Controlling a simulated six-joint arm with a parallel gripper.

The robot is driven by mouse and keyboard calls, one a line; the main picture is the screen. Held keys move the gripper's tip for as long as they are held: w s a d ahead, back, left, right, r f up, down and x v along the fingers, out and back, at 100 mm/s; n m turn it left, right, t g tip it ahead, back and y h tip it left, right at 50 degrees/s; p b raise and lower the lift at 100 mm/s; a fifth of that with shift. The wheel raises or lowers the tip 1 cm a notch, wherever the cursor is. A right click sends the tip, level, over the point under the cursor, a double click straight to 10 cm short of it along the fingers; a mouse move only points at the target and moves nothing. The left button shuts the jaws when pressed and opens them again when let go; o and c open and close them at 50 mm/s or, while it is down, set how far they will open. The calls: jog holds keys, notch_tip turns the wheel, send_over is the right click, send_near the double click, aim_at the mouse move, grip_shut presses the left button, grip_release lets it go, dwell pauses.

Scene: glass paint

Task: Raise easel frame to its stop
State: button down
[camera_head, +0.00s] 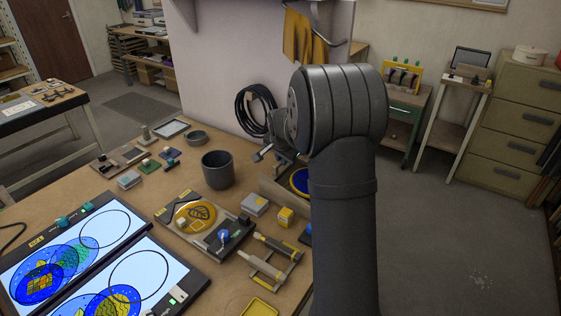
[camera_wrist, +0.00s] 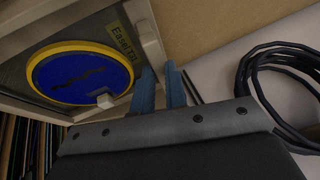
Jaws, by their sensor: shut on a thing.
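In the head view, the easel frame (camera_head: 272,190) stands at the table's back right, partly hidden by my arm. The frame's exact tilt, and whether it touches a stop, I cannot tell.
A dark cup (camera_head: 217,170), small boxes (camera_head: 255,205) and a tool rack (camera_head: 270,262) stand left of my arm on the table. A coiled black cable (camera_head: 255,110) hangs on the wall behind the easel. Light panels (camera_head: 150,268) lie at the front left.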

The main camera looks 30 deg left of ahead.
jog(key=d+r+y, duration=0.3)
jog(key=d+r, duration=0.9)
jog(key=d, duration=0.3)
jog(key=shift+d+r+m+y, duration=0.2)
jog(key=shift+r+m+y, duration=0.1)
jog(key=shift+r+m, duration=0.1)
dwell(0.6)
jog(key=c, duration=1.6)
grip_release()
jog(key=shift+o, duration=0.7)
jog(key=shift+d+r, duration=0.1)
jog(key=shift+d, duration=0.1)
jog(key=shift+a, duration=0.1)
jog(key=shift+r, duration=0.1)
jog(key=shift+r, duration=0.1)
